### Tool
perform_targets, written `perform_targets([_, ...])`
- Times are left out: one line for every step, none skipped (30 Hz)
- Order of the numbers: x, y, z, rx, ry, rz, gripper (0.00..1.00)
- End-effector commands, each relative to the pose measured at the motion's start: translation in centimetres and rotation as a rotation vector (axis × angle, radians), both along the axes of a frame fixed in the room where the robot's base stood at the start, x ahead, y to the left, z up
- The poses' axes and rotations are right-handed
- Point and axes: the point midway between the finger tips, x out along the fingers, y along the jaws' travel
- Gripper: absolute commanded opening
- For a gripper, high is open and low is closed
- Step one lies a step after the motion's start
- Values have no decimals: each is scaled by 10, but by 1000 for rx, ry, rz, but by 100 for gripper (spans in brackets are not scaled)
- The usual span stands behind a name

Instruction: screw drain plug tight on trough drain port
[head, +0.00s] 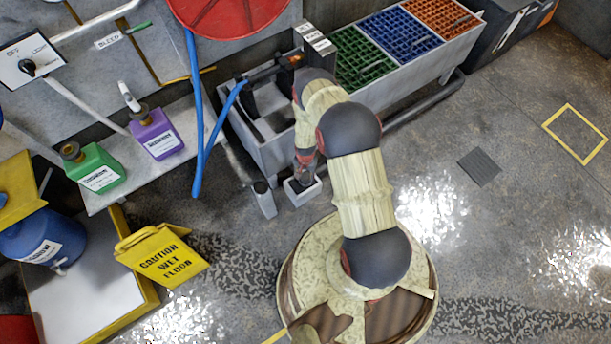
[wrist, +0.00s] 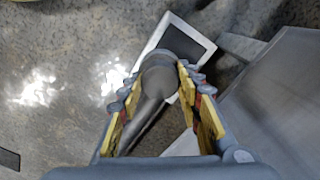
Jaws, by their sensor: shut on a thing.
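My gripper (wrist: 160,72) is shut on a dark grey round-ended piece with a long stem (wrist: 148,112), likely the drain plug. Its yellow-padded fingers sit on either side of the round end. The piece is above or at a light-rimmed, dark square box (wrist: 203,43); I cannot tell whether they touch. In the head view my gripper (head: 306,160) points down at the same small box (head: 303,194), beside the trough's front wall. The grey metal trough (head: 283,157) is behind it. I cannot make out the drain port, and my arm hides part of the trough.
A grey post (head: 264,198) stands left of the box. A blue hose (head: 229,101) hangs over the trough. Green, blue and orange grates cover the trough's right part. The floor at right is mostly clear.

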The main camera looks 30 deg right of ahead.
Motion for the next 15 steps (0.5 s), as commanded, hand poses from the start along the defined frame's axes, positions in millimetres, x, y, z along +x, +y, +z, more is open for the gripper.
perform_targets([1, 0, 0, 0, -1, -52, 4])
perform_targets([1, 0, 0, 0, -1, -80, 4])
perform_targets([1, 0, 0, 0, -1, -112, 4])
perform_targets([1, 0, 0, 0, -1, -130, 4])
perform_targets([1, 0, 0, 0, -1, -143, 4])
perform_targets([1, 0, 0, 0, -1, -155, 4])
perform_targets([1, 0, 0, 0, -1, -160, 4])
perform_targets([1, 0, 0, 0, -1, -162, 4])
perform_targets([1, 0, 0, 0, -1, -162, 4])
perform_targets([1, 0, 0, 0, -1, -162, 4])
perform_targets([1, 0, 0, 0, -1, -161, 4])
perform_targets([1, 0, 0, 0, -1, -161, 4])
perform_targets([1, 0, 0, 0, -1, -161, 4])
perform_targets([1, 0, 0, 0, -1, -161, 4])
perform_targets([1, 0, 0, 0, -1, -166, 4])
